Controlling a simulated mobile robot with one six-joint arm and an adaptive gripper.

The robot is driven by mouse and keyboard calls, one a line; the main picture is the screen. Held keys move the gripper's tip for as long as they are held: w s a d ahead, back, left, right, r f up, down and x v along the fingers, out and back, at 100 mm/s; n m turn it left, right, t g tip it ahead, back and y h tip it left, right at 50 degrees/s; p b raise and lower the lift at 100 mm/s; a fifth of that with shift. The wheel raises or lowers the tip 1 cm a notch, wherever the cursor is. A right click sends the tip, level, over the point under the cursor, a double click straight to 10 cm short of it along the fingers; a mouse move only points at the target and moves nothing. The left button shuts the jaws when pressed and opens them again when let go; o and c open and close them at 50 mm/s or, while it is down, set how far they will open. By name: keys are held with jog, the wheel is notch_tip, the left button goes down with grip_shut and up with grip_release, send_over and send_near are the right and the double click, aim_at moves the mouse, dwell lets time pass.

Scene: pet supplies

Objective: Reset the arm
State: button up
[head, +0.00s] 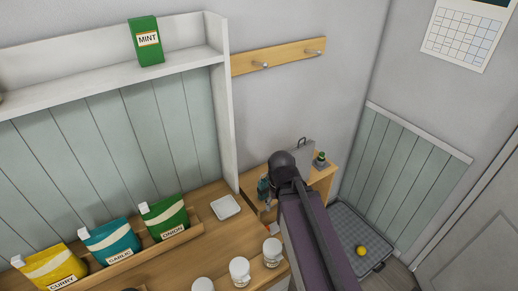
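My arm (312,235) rises from the bottom edge right of centre and ends in view at a dark rounded joint (284,165). It stands in front of the small wooden side table at the back. I cannot make out my gripper or its fingers, so its state and anything in it are hidden.
The wooden counter (222,255) at left bears seed-like packets, including green ONION (164,217) and teal GARLIC (112,241), a white dish (226,207) and white jars (272,252). A MINT box (146,40) stands on the shelf. A yellow ball (361,251) lies on a grey floor tray (345,222).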

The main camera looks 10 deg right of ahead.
notch_tip(320, 180, down, 7)
jog(key=b, duration=0.6)
jog(key=shift+r, duration=0.2)
notch_tip(320, 180, up, 5)
jog(key=p, duration=0.4)
jog(key=shift+p, duration=0.35)
jog(key=shift+c, duration=1.3)
jog(key=shift+s+f, duration=0.1)
